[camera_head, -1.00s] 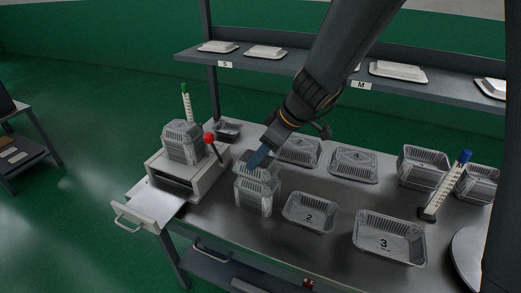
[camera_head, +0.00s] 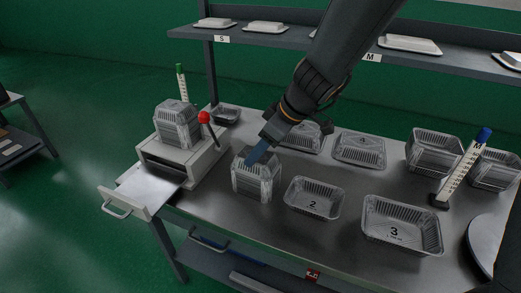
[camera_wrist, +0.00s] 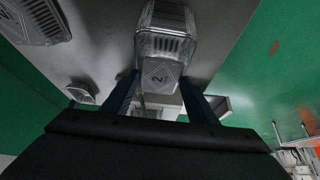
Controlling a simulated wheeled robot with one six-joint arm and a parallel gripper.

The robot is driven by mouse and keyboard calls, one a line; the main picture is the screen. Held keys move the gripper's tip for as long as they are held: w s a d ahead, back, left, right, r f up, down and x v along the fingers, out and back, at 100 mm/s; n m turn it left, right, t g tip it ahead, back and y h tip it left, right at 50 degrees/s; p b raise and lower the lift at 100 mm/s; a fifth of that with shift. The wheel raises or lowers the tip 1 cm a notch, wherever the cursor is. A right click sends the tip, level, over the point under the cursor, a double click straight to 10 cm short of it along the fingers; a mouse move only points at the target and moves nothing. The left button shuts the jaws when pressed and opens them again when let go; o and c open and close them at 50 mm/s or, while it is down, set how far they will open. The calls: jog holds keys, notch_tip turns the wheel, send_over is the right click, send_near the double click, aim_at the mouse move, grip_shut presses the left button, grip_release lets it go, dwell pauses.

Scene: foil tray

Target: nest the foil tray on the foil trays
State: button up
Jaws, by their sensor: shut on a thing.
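My gripper (camera_head: 258,153) is shut on a foil tray (camera_head: 268,164), its blue fingers at the tray's upper part. The held tray is upside down and sits over the stack of foil trays (camera_head: 255,188) on the steel table, left of the open tray marked 2. Held tray and stack look like one ribbed block, with no clear gap between them; whether the tray is fully seated I cannot tell. In the wrist view, a foil base marked 2 (camera_wrist: 163,76) shows between the dark fingers (camera_wrist: 160,85).
Open trays marked 2 (camera_head: 313,199) and 3 (camera_head: 402,226) stand to the right. A press-like box (camera_head: 184,160) with another stack (camera_head: 176,125) and a red knob (camera_head: 204,118) is at left. A blue-topped gauge post (camera_head: 464,168) stands at right.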

jog(key=shift+s+f, duration=0.15)
jog(key=shift+f, duration=0.15)
jog(key=o, duration=1.1)
jog(key=shift+r, duration=0.1)
jog(key=shift+d+r, duration=0.25)
jog(key=shift+r, duration=0.2)
jog(key=v, duration=0.6)
jog(key=shift+d+r, duration=0.15)
jog(key=shift+r, duration=0.15)
